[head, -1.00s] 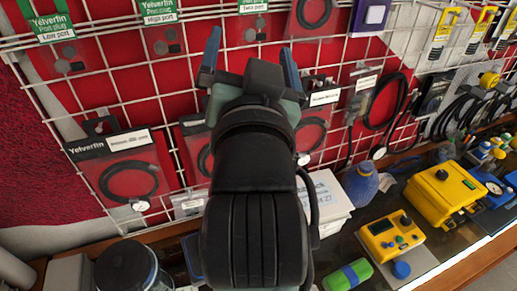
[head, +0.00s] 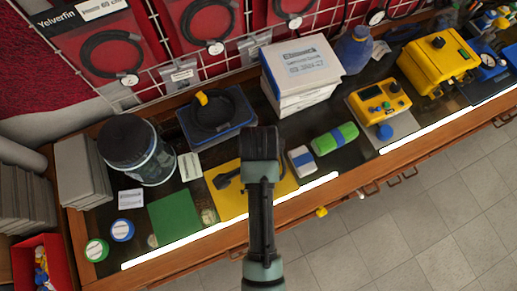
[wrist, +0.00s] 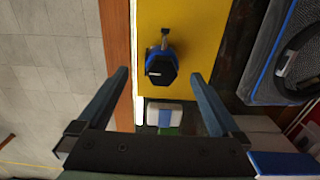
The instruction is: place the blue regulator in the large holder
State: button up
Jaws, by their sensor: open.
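The blue regulator (wrist: 161,66) has a black face and a blue body with a short dark stem, and it lies on a yellow mat (wrist: 190,20) in the wrist view. In the head view it shows only as a dark shape (head: 226,179) on the mat, partly hidden by my arm. My gripper (wrist: 160,76) is open and empty; its two blue fingers are to either side of the regulator in the picture. I cannot tell its height above it. My fingertips are hidden in the head view. I cannot tell which thing is the large holder.
A blue tray with a coiled black hose (head: 244,134) stands behind the mat. A white box (head: 303,70), a dark-lidded jar (head: 138,150), a green mat (head: 175,215) and a blue-and-white block (head: 301,161) are around. The bench front edge (head: 330,190) drops to the floor.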

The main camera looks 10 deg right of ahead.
jog(key=shift+w+f+p, duration=0.15)
jog(key=shift+f+p, duration=0.45)
jog(key=shift+f, duration=2.85)
grip_shut()
